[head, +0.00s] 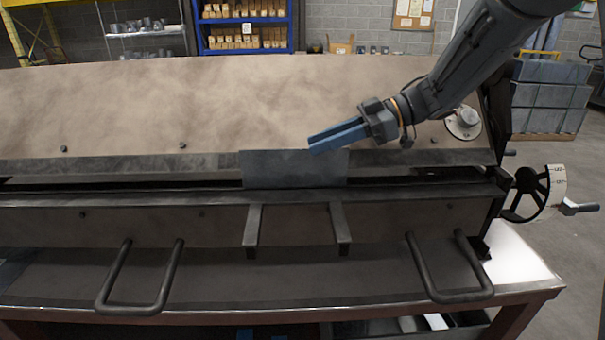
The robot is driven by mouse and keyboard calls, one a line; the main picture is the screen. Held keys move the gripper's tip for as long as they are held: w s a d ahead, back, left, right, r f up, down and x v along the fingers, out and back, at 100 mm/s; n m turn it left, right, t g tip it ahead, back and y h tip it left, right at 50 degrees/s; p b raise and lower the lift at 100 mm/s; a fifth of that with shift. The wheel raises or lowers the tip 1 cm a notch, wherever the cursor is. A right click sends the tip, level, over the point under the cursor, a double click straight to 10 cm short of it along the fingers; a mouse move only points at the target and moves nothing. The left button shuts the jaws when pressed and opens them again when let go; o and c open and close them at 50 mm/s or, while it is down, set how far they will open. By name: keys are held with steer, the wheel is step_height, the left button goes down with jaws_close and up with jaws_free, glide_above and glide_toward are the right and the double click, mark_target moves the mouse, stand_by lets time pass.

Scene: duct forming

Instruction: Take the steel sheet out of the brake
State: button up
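My gripper (312,144) reaches in from the upper right. Its two blue fingers lie side by side and point left and down, with their tips at the sheet's top edge, right of its middle. I cannot tell whether they touch it or have any of it between them.
Two flat bars (252,226) stick out in front of the slot. Two bent handles (140,280) stand along the front. A handwheel (531,190) is at the right end. Shelves (243,28) stand behind. The space above the brake left of my gripper is clear.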

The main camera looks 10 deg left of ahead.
mark_target(292, 151)
steer(key=p+x, duration=0.3)
steer(key=x, duration=0.4)
steer(key=shift+a+r+p, duration=0.1)
steer(key=shift+a+p, duration=0.15)
steer(key=shift+p, duration=0.05)
jaws_close()
stand_by(1.2)
